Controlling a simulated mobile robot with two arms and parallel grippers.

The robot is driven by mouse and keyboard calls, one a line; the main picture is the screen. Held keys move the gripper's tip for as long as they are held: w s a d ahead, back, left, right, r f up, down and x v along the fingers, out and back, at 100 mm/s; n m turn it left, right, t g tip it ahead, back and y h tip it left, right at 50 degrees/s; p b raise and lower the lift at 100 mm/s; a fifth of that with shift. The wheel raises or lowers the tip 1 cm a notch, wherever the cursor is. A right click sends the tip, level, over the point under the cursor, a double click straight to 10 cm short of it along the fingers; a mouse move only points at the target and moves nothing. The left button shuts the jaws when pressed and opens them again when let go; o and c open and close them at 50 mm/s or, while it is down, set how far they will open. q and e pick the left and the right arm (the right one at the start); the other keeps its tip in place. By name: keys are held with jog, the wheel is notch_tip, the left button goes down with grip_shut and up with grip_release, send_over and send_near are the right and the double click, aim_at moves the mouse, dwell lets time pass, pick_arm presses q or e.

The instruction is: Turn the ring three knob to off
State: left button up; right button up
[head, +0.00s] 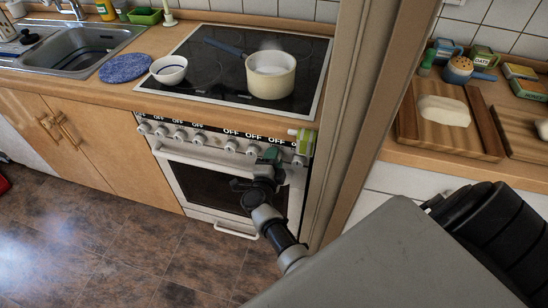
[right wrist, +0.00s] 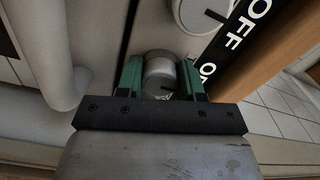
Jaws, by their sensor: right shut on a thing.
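The stove (head: 228,150) has a row of silver-white knobs (head: 231,145) along its front panel, with OFF labels above them. My right gripper (head: 272,154) is at the right part of this row. In the right wrist view its green fingers (right wrist: 161,80) are shut on a round silver knob (right wrist: 160,68), one on each side. A dark mark shows on the knob's lower part. An OFF label (right wrist: 236,40) and a neighbouring knob (right wrist: 200,12) are close by. The frames do not show which ring this knob serves. My left gripper is not in view.
A cream pot (head: 270,82) and a white bowl (head: 169,72) stand on the black hob (head: 222,92). The oven handle (head: 205,158) runs below the knobs. A green-and-white item (head: 303,140) hangs at the panel's right end, beside a tall wooden edge (head: 345,110).

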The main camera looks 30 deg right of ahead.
jog(key=shift+a+f, duration=0.1)
jog(key=o, duration=0.9)
jog(key=shift+o, duration=0.2)
